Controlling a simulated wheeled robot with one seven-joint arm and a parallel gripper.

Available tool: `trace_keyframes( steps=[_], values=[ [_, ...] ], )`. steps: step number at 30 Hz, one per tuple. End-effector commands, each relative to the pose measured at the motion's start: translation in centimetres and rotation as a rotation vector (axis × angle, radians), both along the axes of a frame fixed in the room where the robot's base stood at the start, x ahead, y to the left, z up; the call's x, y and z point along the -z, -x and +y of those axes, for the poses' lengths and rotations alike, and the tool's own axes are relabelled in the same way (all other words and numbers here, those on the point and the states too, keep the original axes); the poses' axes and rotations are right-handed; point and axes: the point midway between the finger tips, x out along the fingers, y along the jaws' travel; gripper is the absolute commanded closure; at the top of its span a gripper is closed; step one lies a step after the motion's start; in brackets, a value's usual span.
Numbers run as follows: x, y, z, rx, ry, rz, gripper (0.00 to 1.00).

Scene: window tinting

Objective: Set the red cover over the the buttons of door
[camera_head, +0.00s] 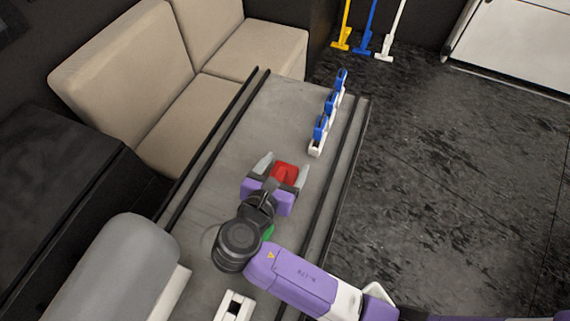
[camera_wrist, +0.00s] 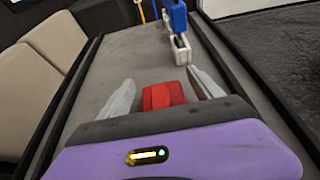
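The red cover (camera_head: 285,172) is a small red block on the grey table, in the middle of its width. It also shows in the wrist view (camera_wrist: 162,96), between the two fingers. My gripper (camera_head: 283,167) is open, with its grey fingers spread on either side of the cover.
A white rack holding several blue items (camera_head: 316,146) stands at the table's far right. Dark rails (camera_head: 335,185) run along both sides of the grey table (camera_head: 270,110). A beige sofa (camera_head: 130,70) is at the left. A grey rounded object (camera_head: 115,270) is at near left.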

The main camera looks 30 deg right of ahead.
Motion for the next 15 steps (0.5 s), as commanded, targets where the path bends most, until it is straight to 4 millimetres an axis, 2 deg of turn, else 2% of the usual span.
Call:
trace_keyframes(
  steps=[11,15],
  values=[
    [-0.2,0.0,0.0,-0.001,-0.001,-0.001,0.23],
    [-0.9,0.8,1.3,-0.003,-0.001,-0.001,0.23]
  ],
)
